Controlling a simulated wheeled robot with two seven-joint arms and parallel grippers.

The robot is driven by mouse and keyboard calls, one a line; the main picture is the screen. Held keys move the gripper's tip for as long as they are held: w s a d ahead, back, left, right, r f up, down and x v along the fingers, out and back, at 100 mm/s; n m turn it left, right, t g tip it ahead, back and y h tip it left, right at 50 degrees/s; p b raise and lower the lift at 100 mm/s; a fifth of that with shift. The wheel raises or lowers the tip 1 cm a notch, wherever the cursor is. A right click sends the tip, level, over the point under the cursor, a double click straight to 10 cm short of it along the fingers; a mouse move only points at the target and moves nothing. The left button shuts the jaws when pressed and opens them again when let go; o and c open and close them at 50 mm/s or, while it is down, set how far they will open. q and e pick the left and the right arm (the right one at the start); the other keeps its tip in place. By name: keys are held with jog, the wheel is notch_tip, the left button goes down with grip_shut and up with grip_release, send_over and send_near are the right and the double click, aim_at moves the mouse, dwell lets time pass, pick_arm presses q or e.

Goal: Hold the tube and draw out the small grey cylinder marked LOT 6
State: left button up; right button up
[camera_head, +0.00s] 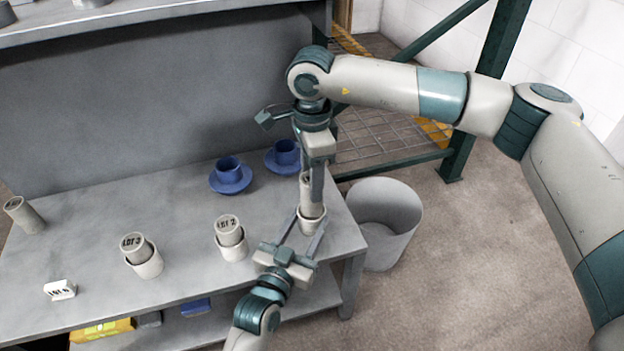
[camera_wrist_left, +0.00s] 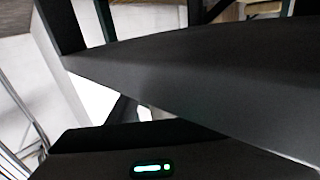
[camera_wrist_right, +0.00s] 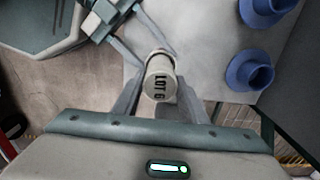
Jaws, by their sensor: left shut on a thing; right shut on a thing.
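The grey cylinder marked LOT 6 (camera_wrist_right: 160,88) is between the fingers of my right gripper (camera_wrist_right: 160,95), which is shut on it. In the head view the cylinder (camera_head: 310,199) stands upright, well above the rim of the pale tube (camera_head: 311,222). Whether its lower end is still inside the tube is hard to tell. My right gripper (camera_head: 313,185) comes down from above. My left gripper (camera_head: 311,229) is shut around the tube from the front, near the table's right edge. The left wrist view shows mostly a dark finger; the tube is hidden there.
Tubes with cylinders LOT 2 (camera_head: 229,228) and LOT 3 (camera_head: 134,244) stand to the left. A white LOT 6 card (camera_head: 60,290) lies in front. Blue cups (camera_head: 230,170) on saucers stand behind. A bin (camera_head: 400,235) stands right.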

jog(key=shift+r, duration=0.25)
jog(key=shift+r, duration=1.3)
jog(key=shift+r, duration=0.1)
jog(key=shift+r, duration=1.4)
pick_arm(q)
jog(key=o, duration=1.1)
jog(key=v, duration=1.2)
